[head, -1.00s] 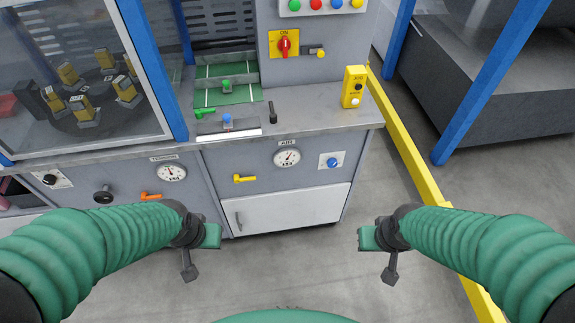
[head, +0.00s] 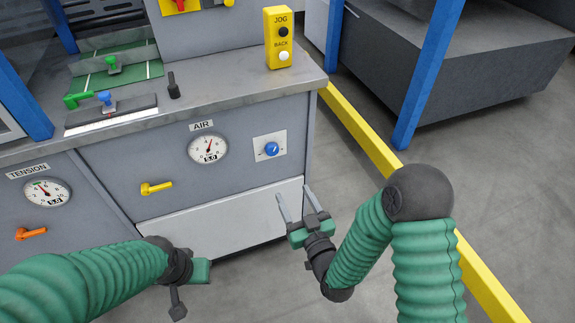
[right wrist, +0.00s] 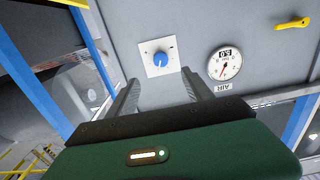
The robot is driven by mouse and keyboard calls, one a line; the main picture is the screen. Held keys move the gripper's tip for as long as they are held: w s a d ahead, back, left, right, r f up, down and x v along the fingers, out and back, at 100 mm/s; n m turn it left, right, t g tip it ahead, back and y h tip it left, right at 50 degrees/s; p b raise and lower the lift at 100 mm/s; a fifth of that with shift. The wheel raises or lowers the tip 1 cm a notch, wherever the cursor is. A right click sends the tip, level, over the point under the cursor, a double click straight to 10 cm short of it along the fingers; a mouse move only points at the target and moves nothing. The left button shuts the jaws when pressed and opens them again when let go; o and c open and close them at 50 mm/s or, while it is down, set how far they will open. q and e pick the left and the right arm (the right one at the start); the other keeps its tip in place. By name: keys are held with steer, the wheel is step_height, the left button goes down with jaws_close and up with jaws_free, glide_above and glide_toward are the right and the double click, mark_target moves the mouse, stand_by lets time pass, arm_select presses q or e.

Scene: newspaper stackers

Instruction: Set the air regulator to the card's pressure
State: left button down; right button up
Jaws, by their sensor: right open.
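The air regulator's blue knob (head: 271,149) sits on a white plate on the grey cabinet front. The round AIR gauge (head: 208,148) is left of it; its needle points up and slightly right, above a 5.0 label. In the right wrist view the knob (right wrist: 160,59) appears beyond the fingertips, between their lines, with the gauge (right wrist: 224,64) to its right. My right gripper (head: 293,191) is open and empty, below and apart from the knob. My left gripper (head: 190,283) is low, before the cabinet; its jaws are unclear. I cannot identify a separate pressure card.
A yellow lever (head: 156,188) is below the AIR gauge. A TENSION gauge (head: 46,192) and orange lever (head: 31,233) are further left. A yellow JOG/BACK box (head: 279,38) stands on the counter. A yellow rail (head: 362,130) runs along the right; open floor lies in front.

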mark_target(273, 153)
steer(key=b+x, duration=0.3)
steer(key=x, duration=1.3)
steer(key=shift+r+b, duration=0.1)
steer(key=shift+b, duration=0.3)
steer(key=shift+w+a+r, duration=0.1)
steer(key=shift+w, duration=0.2)
arm_select(q)
step_height(273, 153, down, 4)
steer(key=shift+s+a+r, duration=0.1)
steer(key=shift+s+a, duration=0.05)
arm_select(e)
steer(key=shift+c, duration=1)
jaws_close()
